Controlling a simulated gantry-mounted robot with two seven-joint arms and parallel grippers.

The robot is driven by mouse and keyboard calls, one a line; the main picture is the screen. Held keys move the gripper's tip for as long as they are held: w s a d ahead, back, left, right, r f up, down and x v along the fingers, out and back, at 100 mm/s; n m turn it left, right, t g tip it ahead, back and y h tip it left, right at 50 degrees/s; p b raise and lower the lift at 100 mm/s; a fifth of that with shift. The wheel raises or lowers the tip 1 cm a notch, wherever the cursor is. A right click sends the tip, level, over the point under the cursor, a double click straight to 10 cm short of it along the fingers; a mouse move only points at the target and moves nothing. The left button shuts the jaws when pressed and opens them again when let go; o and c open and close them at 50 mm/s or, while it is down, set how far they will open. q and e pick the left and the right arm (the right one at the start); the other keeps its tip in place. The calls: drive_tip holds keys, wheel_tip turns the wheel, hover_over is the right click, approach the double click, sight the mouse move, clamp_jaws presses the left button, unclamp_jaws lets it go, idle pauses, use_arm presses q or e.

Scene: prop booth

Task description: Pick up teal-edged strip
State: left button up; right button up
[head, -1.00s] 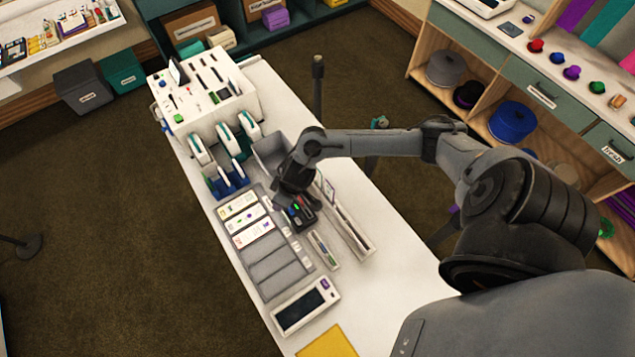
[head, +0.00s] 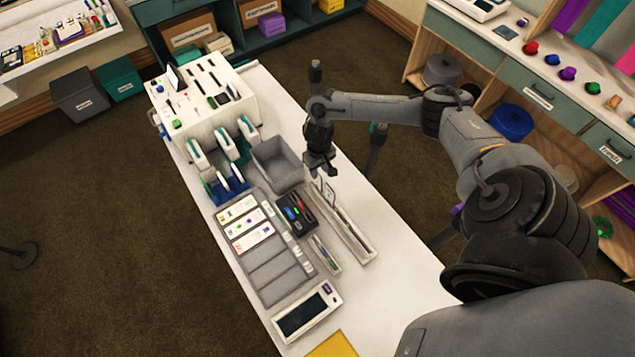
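I cannot make out a teal-edged strip for certain. A long narrow white tray (head: 368,255) on the table holds thin strips, and a small upright card with a purplish edge (head: 329,192) shows at its far end. A shorter white tray (head: 326,254) beside it holds thin items too small to tell apart. My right gripper (head: 321,172) points down above the table, between the grey bin and the long tray's far end. Its fingers look apart, with nothing visible between them. My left gripper is out of view.
A grey bin (head: 278,165) stands left of my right gripper. A black box with coloured buttons (head: 296,212) and a grey slotted rack (head: 268,268) with white cards lie nearer. White-and-teal dispensers (head: 228,145) stand behind. The table's right side is clear.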

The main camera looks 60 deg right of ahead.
hover_over(317, 183)
drive_tip(key=shift+f, duration=2.45)
drive_tip(key=shift+d, duration=0.1)
drive_tip(key=shift+c, duration=0.5)
clamp_jaws()
